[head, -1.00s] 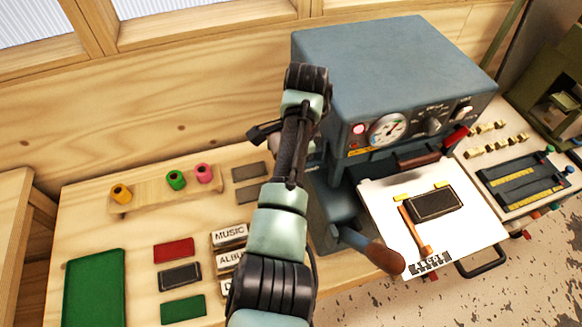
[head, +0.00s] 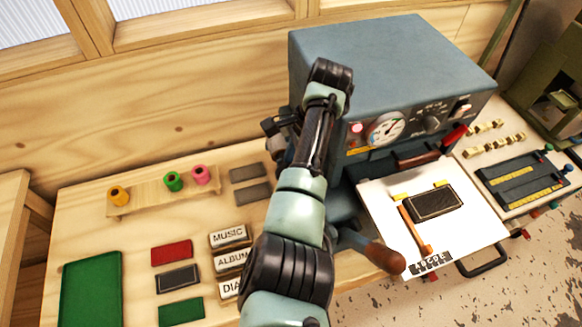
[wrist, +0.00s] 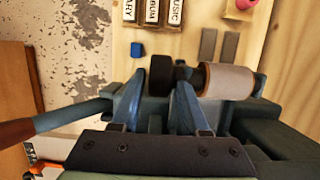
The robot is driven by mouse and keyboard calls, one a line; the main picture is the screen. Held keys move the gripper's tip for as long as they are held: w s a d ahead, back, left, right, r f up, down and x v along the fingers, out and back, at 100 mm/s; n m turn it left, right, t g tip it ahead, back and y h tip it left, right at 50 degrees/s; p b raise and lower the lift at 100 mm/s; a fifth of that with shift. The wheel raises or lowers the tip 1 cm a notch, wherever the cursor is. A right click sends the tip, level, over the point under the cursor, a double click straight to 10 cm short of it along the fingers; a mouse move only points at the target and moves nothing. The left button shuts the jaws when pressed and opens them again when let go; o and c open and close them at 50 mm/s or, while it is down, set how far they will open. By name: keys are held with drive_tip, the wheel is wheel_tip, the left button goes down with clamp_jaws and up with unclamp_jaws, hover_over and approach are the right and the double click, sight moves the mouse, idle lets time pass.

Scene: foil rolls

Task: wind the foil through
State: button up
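The grey press (head: 390,60) stands at the back right, with a gauge and red lamp on its front. In the wrist view a foil roll (wrist: 228,81) with a pale, pinkish surface and copper-coloured rim sits at the press's side. A dark round knob (wrist: 160,75) is just left of it, apparently on the same axle. My gripper (wrist: 158,92) has its two blue fingers apart, one on either side of the knob; I cannot tell whether they touch it. In the head view my arm hides most of the gripper and the roll.
A lever with a brown grip (head: 385,257) sticks out in front of the press. A white sheet with a dark block (head: 434,203) lies on the press bed. Coloured spools (head: 173,181) stand on a wooden rack at left. Labelled blocks (head: 230,236) lie close beside my arm.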

drive_tip(key=shift+o, duration=0.8)
drive_tip(key=p+v, duration=0.4)
drive_tip(key=v, duration=0.9)
drive_tip(key=shift+f, duration=0.1)
